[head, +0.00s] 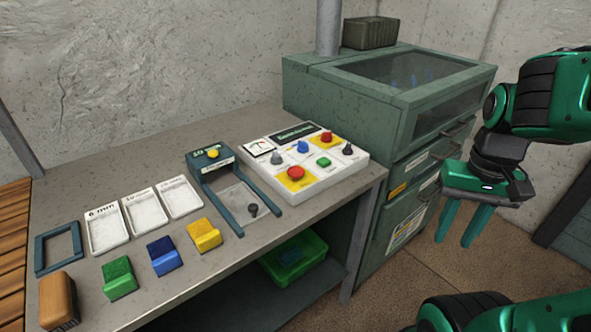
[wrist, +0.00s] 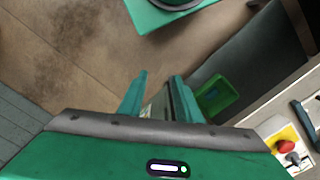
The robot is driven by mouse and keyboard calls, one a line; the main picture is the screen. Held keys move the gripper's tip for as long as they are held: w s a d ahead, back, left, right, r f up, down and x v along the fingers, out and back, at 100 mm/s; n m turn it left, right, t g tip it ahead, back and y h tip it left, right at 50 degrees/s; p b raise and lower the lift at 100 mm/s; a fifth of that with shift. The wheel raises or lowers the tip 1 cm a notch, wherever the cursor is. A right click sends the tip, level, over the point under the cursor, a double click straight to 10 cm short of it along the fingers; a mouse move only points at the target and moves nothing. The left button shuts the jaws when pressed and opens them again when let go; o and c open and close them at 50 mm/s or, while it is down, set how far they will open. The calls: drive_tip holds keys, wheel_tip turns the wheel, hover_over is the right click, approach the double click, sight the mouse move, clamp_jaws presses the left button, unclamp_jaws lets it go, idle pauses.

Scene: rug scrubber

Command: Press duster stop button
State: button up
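The white control panel (head: 335,179) lies on the workbench beside the green cabinet. It carries a red button on a yellow square (head: 295,174) at its front left and another red knob on yellow (head: 326,137) at the back. Their labels are too small to read, so I cannot tell which one is the duster stop. A red button on yellow also shows in the wrist view (wrist: 284,146) at the lower right edge. My gripper (head: 454,243) hangs fingers down, to the right of the panel and cabinet, well apart from both. Its fingers (wrist: 160,78) are apart with nothing between them.
The panel also has a blue button, a green button (head: 323,161), grey knobs and a gauge. A blue-framed fixture (head: 262,213), white trays and coloured blocks lie left of it. The green cabinet (head: 431,132) has protruding handles. A green bin (head: 293,258) sits below the bench.

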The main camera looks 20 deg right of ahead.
drive_tip(key=shift+c, duration=0.3)
clamp_jaws()
idle(1.4)
